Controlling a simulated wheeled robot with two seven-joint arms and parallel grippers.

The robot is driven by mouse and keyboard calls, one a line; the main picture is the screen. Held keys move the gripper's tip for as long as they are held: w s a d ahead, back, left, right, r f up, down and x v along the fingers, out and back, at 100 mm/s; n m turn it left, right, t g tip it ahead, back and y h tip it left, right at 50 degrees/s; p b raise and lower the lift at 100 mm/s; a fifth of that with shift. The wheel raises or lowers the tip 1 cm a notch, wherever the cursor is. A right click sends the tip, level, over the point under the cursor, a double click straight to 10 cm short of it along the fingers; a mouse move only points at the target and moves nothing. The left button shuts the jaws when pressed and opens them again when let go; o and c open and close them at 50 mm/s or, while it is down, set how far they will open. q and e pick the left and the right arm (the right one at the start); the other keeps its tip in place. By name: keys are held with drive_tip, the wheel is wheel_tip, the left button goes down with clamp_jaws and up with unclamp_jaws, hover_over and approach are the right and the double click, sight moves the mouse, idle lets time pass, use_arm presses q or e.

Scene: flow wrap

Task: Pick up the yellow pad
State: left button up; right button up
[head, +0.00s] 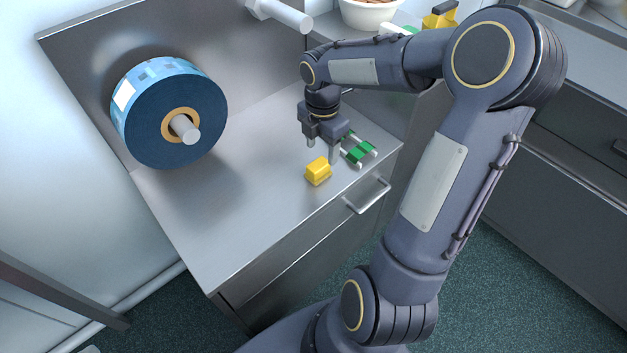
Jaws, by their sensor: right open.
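The yellow pad (317,171) is a small yellow block on the grey metal worktop, near its front edge. My right gripper (322,150) points down just behind the pad, with its fingers apart and nothing seen between them. One fingertip looks close to the pad's back right side; I cannot tell whether they touch. My left gripper is not in view.
A large blue film roll (170,115) sits on a spindle at the left. A drawer handle (367,196) sticks out below the front edge. A white bowl (370,14) stands at the back. The worktop left of the pad is clear.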

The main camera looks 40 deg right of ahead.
sight(318, 164)
drive_tip(key=f+b, duration=0.1)
drive_tip(key=f, duration=0.3)
drive_tip(key=f+b, duration=0.1)
drive_tip(key=f, duration=0.1)
drive_tip(key=shift+w+a+f+b, duration=0.25)
drive_tip(key=shift+f+b, duration=0.1)
drive_tip(key=shift+f, duration=0.05)
drive_tip(key=c, duration=1.2)
drive_tip(key=shift+o, duration=0.2)
drive_tip(key=shift+r, duration=0.1)
drive_tip(key=shift+r+p, duration=0.35)
drive_tip(key=shift+r, duration=0.25)
wheel_tip(318, 164, up, 3)
drive_tip(key=shift+s+f+p, duration=0.1)
drive_tip(key=shift+f+p, duration=0.05)
drive_tip(key=shift+p, duration=0.35)
drive_tip(key=s+a+r+p, duration=0.3)
drive_tip(key=s+a+r, duration=0.4)
drive_tip(key=s+r, duration=0.2)
drive_tip(key=s, duration=0.2)
drive_tip(key=shift+s+a+p, duration=0.15)
drive_tip(key=shift+s+p, duration=0.25)
